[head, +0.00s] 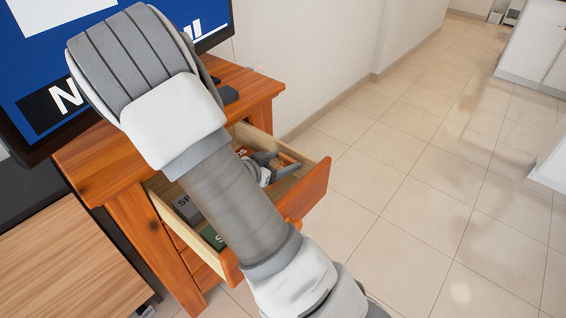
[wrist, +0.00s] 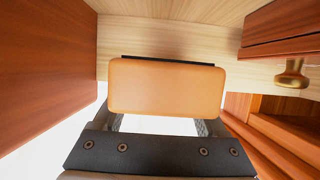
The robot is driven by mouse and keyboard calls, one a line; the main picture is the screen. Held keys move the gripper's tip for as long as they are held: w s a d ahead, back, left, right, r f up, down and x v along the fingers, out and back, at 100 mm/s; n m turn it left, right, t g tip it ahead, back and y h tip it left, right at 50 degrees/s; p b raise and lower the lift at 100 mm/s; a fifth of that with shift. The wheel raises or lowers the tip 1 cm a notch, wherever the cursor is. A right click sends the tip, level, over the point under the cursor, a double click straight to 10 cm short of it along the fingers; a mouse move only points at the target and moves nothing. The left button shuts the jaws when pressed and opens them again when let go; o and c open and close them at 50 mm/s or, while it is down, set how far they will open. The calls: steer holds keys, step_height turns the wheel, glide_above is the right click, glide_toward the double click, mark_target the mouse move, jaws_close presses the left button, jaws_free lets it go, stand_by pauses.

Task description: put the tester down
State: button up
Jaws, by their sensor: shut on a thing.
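My gripper (head: 272,167) is at the open drawer (head: 318,185) of the orange wooden cabinet, partly hidden behind my own arm in the head view. In the wrist view my gripper (wrist: 158,123) is shut on a flat tan-orange block with rounded corners and a dark back edge, which I take to be the tester (wrist: 166,87). In the head view an orange patch (head: 288,158) beside the fingers may be the same thing. Whether it touches the drawer floor cannot be told.
The drawer also holds a grey lettered item (head: 184,206), a green one (head: 212,238) and a reddish lettered one (head: 243,152). A monitor (head: 55,75) stands on the cabinet (head: 262,88). A brass knob (wrist: 292,74) shows in the wrist view. The tiled floor (head: 415,190) at right is clear.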

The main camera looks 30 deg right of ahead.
steer(key=shift+f, duration=0.1)
steer(key=shift+f, duration=0.5)
steer(key=o, duration=1.4)
steer(key=shift+o, duration=0.2)
steer(key=shift+r, duration=0.35)
steer(key=p+v, duration=0.5)
steer(key=v, duration=0.7)
steer(key=shift+r, duration=0.2)
